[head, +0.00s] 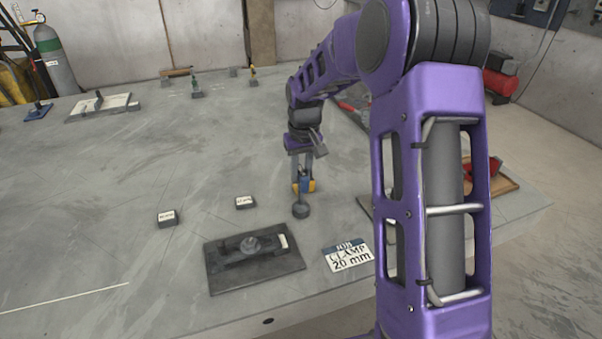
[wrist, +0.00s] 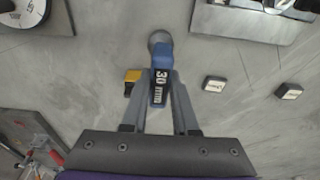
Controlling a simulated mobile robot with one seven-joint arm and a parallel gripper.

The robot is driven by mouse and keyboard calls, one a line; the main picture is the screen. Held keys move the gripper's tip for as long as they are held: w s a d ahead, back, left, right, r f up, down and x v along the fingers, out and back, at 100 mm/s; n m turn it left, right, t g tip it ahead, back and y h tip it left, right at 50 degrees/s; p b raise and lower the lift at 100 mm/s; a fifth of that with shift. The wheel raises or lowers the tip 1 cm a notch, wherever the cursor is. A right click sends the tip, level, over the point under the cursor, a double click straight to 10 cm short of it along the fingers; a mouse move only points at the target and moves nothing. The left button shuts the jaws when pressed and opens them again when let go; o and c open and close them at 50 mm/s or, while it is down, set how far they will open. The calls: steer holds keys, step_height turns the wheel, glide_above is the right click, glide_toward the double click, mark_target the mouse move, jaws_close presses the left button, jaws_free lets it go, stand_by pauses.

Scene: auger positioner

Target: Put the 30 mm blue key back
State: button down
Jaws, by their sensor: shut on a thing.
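My gripper (head: 304,178) is shut on the blue key (head: 305,184), low over the right part of the table. In the wrist view the blue key (wrist: 161,76) is between the two fingertips (wrist: 158,98), with "30" on its face. Its round grey end (wrist: 159,42) points away from the gripper and shows in the head view as a dark round end (head: 300,210). I cannot tell whether that end touches the table. Two small dark blocks with white labels, the left one (head: 167,218) and the right one (head: 245,202), stand without keys.
A yellow and dark block (wrist: 133,77) is close beside the key. A dark clamp plate (head: 285,267) and a "JOB CLAMP 20 mm" sign (head: 348,256) lie near the front edge. A green key (head: 195,82) and a yellow key (head: 253,74) stand at the back. The left tabletop is mostly clear.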

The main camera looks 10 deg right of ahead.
steer(key=shift+f, duration=0.15)
steer(key=c, duration=0.7)
jaws_free()
steer(key=r, duration=0.4)
steer(key=s+r+p, duration=0.1)
steer(key=r, duration=0.7)
steer(key=shift+s+d+r+p, duration=0.1)
steer(key=shift+s+r+p, duration=0.05)
steer(key=shift+s+p, duration=0.15)
steer(key=shift+w, duration=0.1)
